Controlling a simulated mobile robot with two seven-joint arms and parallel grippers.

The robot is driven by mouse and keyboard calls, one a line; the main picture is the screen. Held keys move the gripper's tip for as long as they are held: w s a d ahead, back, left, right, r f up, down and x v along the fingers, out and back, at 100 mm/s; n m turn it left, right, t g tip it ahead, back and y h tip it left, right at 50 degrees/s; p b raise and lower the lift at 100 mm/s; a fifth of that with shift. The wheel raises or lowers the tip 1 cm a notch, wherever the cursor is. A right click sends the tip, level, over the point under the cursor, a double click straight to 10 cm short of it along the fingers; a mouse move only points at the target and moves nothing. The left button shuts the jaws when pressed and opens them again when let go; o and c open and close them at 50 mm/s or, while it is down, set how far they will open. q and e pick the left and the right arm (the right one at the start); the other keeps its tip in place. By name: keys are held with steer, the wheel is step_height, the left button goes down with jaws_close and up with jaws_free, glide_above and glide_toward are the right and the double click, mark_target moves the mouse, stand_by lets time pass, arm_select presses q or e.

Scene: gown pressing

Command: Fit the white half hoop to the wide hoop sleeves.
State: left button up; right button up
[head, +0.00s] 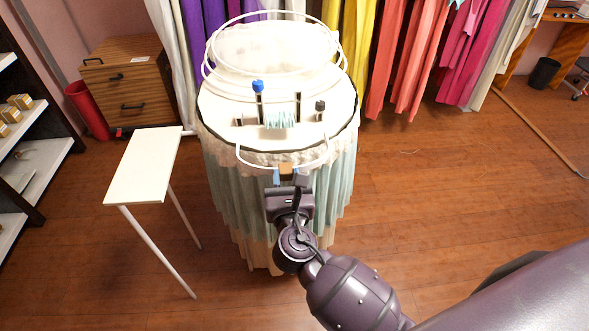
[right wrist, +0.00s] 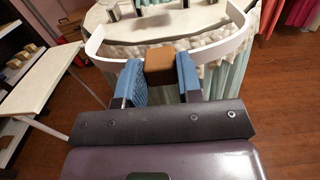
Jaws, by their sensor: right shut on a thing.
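The white half hoop (head: 247,163) is a curved band with a brown block at its middle. My right gripper (head: 286,178) is shut on that brown block (right wrist: 159,66), between two blue finger pads. The hoop is at the front edge of the round table top (head: 222,108), its two ends pointing away from me. In the right wrist view the band (right wrist: 219,47) curves to both sides of the block. On the table top stand a blue-capped post (head: 258,88), a dark post (head: 298,104), a dark-topped piece (head: 320,107) and a small grey block (head: 240,121). I cannot tell which are the wide hoop sleeves.
Large white hoops (head: 207,67) stand at the back of the table. A pale green pleated skirt (head: 337,185) hangs around it. A white side table (head: 145,165) stands to the left. Coloured fabrics (head: 400,60) hang behind. The floor at right is clear.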

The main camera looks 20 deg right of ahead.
arm_select(q)
steer(key=shift+s+f, duration=0.25)
steer(key=shift+s, duration=0.05)
arm_select(e)
steer(key=shift+a+f, duration=0.1)
steer(key=shift+f, duration=0.05)
steer(key=shift+p, duration=0.45)
steer(key=shift+w+d, duration=0.2)
steer(key=shift+w, duration=0.45)
steer(key=shift+x, duration=1.75)
arm_select(q)
steer(key=shift+a+r, duration=0.15)
steer(key=shift+r, duration=0.15)
arm_select(e)
steer(key=shift+w+d+f, duration=0.1)
steer(key=shift+w, duration=0.25)
arm_select(q)
steer(key=shift+w+r+p, duration=0.15)
steer(key=shift+r+p, duration=0.4)
steer(key=shift+r, duration=0.1)
arm_select(e)
steer(key=shift+w, duration=0.15)
